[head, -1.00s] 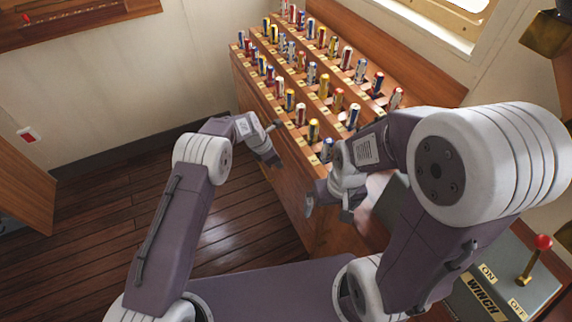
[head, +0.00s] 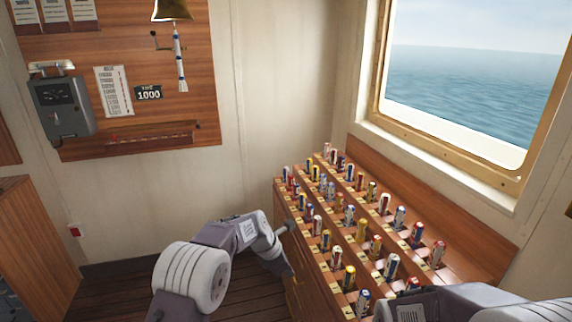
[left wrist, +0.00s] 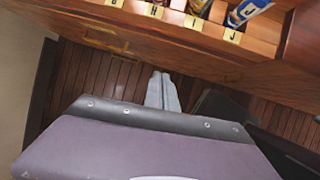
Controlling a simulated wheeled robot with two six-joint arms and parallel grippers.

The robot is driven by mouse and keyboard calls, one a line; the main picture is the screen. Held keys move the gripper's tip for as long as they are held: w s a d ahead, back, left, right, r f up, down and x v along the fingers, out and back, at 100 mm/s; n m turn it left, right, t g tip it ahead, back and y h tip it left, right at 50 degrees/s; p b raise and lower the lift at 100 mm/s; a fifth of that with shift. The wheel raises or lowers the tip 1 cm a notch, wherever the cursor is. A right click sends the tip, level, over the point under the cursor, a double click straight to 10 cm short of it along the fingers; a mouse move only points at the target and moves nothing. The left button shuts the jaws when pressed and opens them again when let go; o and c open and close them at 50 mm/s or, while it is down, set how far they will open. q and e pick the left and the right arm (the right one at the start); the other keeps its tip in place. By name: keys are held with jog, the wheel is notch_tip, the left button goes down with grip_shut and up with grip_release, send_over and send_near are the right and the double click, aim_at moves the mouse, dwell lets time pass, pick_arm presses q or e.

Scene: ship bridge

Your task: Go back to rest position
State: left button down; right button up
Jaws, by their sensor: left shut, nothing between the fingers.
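My left gripper (head: 291,277) is beside the left front face of the wooden flag rack (head: 290,258) in the head view. In the left wrist view its closed fingers (left wrist: 162,92) point at the wood floor, with nothing between them. My right arm shows at the lower right of the head view, in front of the rack's near end. Its gripper is outside the picture.
The stepped rack holds several rolled flags (head: 391,265) in labelled slots. A window (head: 465,85) is behind it. A wall board (head: 200,80) carries a telephone (head: 62,105) and a bell (head: 172,9). A wooden cabinet (head: 35,250) stands at left; floor between is clear.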

pick_arm(q)
jog(key=s+a+r+m+y+p, duration=0.2)
jog(key=s+a+r+m, duration=0.1)
jog(key=s+a+r, duration=0.8)
jog(key=s+a+f+m+y, duration=0.1)
jog(key=s+a+f+m, duration=0.2)
jog(key=s+m, duration=0.5)
jog(key=s+a+f+m+g+y+p, duration=0.1)
jog(key=s+a+f+m, duration=0.3)
jog(key=s+m, duration=0.5)
jog(key=shift+s+a+f+m+g, duration=0.2)
jog(key=shift+s+a+m+g, duration=0.1)
jog(key=shift+a+m, duration=0.4)
pick_arm(e)
notch_tip(320, 180, up, 4)
jog(key=shift+r, duration=0.1)
